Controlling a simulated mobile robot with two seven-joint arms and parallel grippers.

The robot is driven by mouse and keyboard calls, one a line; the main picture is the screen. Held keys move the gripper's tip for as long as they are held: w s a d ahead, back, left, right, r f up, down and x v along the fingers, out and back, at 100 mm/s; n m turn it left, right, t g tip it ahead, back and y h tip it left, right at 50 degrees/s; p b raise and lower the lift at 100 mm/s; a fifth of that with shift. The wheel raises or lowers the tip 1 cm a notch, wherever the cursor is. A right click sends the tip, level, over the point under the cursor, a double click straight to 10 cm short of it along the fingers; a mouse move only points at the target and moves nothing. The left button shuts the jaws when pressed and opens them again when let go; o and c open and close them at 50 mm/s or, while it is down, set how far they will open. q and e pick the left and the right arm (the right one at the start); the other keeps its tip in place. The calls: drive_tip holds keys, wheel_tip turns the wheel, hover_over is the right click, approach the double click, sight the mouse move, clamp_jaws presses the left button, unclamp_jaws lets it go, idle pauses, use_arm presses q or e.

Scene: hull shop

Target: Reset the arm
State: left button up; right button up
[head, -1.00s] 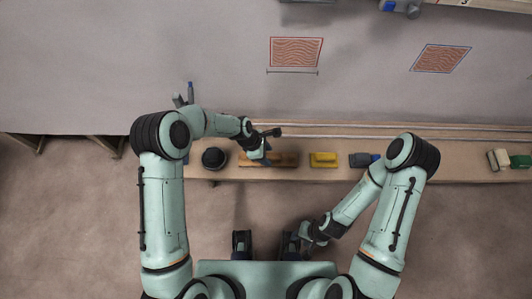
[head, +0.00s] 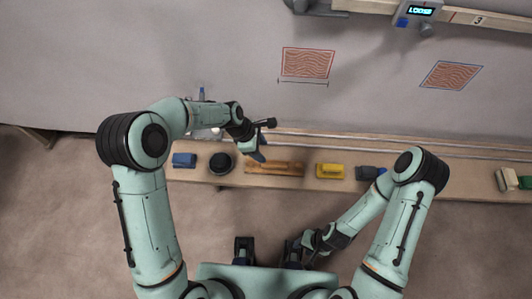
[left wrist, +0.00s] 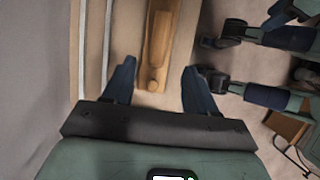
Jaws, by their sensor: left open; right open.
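My left gripper (head: 258,149) is above the long shelf (head: 220,182), at the left end of a long wooden tool (head: 274,168). In the left wrist view the left gripper (left wrist: 158,88) is open, its two dark blue fingers apart, with the end of the wooden tool (left wrist: 160,45) beyond and between them. Nothing is seen held. My right gripper (head: 297,247) is low, in front of the shelf and close to my base; its fingers are small and partly hidden in the head view. My left arm is bent and reaches out over the shelf.
On the shelf are a blue block (head: 184,160), a black round item (head: 221,163), a yellow block (head: 330,170) and a dark blue-grey tool (head: 370,173). A green item (head: 525,182) is at far right. The wall carries two red patterned patches (head: 307,63) and a display box (head: 417,12).

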use_arm(q)
drive_tip(key=shift+a+r, duration=0.2)
drive_tip(key=shift+r, duration=0.25)
drive_tip(key=s+a+f+m+p, duration=0.1)
drive_tip(key=s+a+f+m, duration=0.2)
drive_tip(key=s+f, duration=0.25)
drive_tip(key=s+a+f+m+p, duration=0.1)
drive_tip(key=s+a+f+m, duration=0.15)
drive_tip(key=s+f, duration=0.35)
drive_tip(key=s+f+m, duration=0.2)
drive_tip(key=s+m, duration=0.2)
drive_tip(key=s, duration=0.3)
drive_tip(key=s+a+f+m+g+y, duration=0.1)
drive_tip(key=s+f+m, duration=0.2)
drive_tip(key=s, duration=0.5)
drive_tip(key=shift+a+m+p, duration=0.25)
drive_tip(key=shift+m+p, duration=0.2)
drive_tip(key=shift+m, duration=0.3)
use_arm(e)
drive_tip(key=r, duration=0.1)
drive_tip(key=w+r, duration=0.1)
drive_tip(key=r, duration=0.1)
drive_tip(key=shift+w+r, duration=0.2)
drive_tip(key=shift+w, duration=0.1)
